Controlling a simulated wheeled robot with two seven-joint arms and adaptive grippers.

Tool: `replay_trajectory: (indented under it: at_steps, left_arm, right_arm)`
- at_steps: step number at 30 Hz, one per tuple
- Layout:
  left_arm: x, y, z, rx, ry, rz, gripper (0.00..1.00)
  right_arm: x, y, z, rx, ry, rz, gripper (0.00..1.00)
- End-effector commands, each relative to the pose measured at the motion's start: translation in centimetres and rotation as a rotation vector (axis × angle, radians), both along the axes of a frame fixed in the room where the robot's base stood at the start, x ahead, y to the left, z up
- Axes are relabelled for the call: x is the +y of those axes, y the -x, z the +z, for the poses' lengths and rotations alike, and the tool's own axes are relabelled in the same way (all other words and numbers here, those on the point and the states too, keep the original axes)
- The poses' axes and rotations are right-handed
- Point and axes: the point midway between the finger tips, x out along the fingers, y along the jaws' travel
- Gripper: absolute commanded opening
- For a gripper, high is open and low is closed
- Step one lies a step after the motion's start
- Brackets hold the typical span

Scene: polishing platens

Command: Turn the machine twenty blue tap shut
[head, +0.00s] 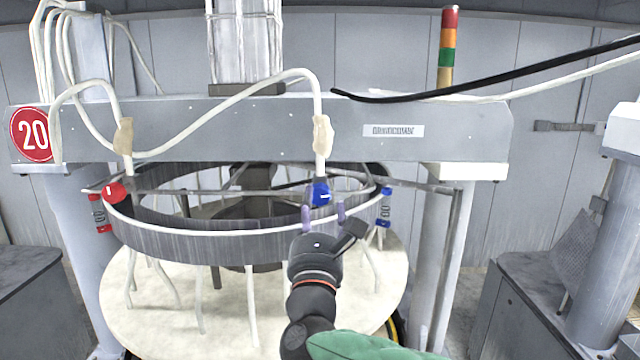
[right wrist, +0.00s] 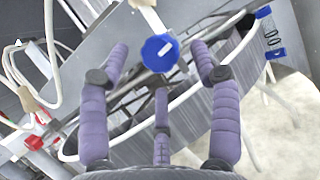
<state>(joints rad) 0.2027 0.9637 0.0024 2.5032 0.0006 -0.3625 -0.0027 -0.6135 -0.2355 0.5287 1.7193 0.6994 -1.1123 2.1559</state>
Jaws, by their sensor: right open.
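The blue tap (head: 320,193) sits at the front right of the ring on machine twenty, below a white hose. A white mark shows on its knob. In the right wrist view the blue tap (right wrist: 160,52) lies between and beyond my finger tips, its white mark slanting. My right gripper (head: 324,213) is open just in front of and below the tap; its purple fingers (right wrist: 160,70) stand apart around it in the picture. I cannot tell whether any finger touches it. The red sign with 20 (head: 32,134) is on the beam's left end. My left gripper is not in view.
A red tap (head: 114,192) is at the ring's left, also in the right wrist view (right wrist: 34,142). The dark ring (head: 200,244) stands over a pale round platen (head: 225,320). White hoses hang around it. A grey post (head: 452,240) stands to the right.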

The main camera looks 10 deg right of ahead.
Motion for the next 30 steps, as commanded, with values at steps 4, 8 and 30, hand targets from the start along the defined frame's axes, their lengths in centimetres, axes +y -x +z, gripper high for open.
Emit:
replay_trajectory:
  at_steps: [4,8,30]
  left_arm:
    - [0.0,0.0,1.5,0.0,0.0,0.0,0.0]
    - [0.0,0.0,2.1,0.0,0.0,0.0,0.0]
    - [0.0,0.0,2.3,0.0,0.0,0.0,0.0]
  right_arm:
    - [-0.6,-2.2,1.2,0.0,0.001,-0.001,0.63]
    - [-0.8,-3.5,1.7,-0.001,0.0,-0.001,0.63]
    - [-1.1,-4.3,2.1,-0.005,-0.001,-0.001,0.1]
